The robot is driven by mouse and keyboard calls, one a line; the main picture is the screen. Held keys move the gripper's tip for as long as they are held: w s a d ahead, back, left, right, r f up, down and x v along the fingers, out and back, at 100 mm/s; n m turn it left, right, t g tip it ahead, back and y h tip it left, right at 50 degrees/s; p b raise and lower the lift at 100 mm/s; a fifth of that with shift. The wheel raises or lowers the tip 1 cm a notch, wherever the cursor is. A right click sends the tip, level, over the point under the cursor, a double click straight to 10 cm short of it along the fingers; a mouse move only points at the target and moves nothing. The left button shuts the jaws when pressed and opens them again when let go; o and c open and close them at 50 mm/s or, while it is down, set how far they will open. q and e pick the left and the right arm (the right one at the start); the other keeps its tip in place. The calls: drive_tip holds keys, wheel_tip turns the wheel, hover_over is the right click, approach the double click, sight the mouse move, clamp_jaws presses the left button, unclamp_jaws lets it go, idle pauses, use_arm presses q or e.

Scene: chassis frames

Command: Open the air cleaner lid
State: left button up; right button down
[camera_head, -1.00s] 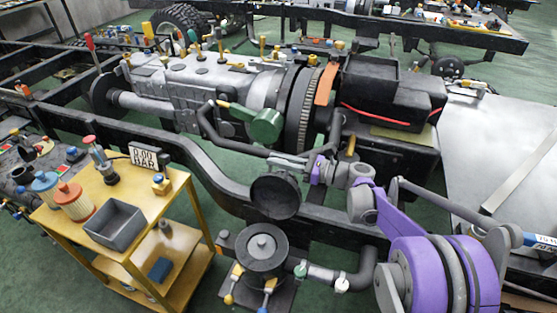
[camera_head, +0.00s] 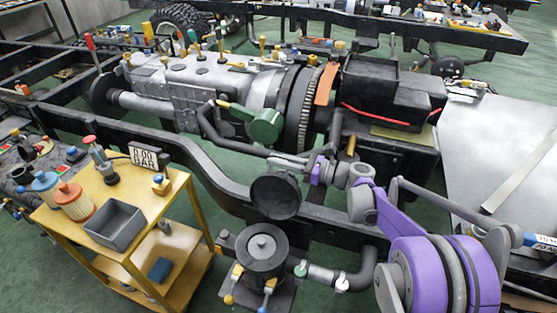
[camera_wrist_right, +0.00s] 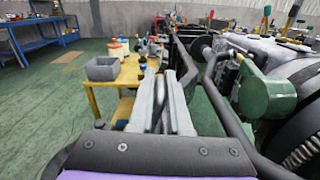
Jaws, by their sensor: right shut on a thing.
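In the wrist view the fingers of this gripper (camera_wrist_right: 160,100) are close together, and the disc cannot be made out there. My left gripper is not in view.
A black chassis rail (camera_head: 215,180) runs behind the air cleaner. A yellow cart (camera_head: 85,215) with a grey bin (camera_head: 115,226) and a small display (camera_head: 144,156) stands to the left. A green part (camera_head: 265,127) is on the engine. Green floor is clear between cart and canister.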

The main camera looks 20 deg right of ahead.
idle(0.3)
drive_tip(key=shift+n, duration=0.6)
drive_tip(key=s+a, duration=0.1)
drive_tip(key=s+a+r+p, duration=0.1)
drive_tip(key=s, duration=0.1)
drive_tip(key=shift+s+a, duration=0.1)
drive_tip(key=shift+s, duration=0.1)
drive_tip(key=c, duration=0.9)
unclamp_jaws()
drive_tip(key=v, duration=1)
drive_tip(key=shift+s+d, duration=0.25)
drive_tip(key=shift+d, duration=0.1)
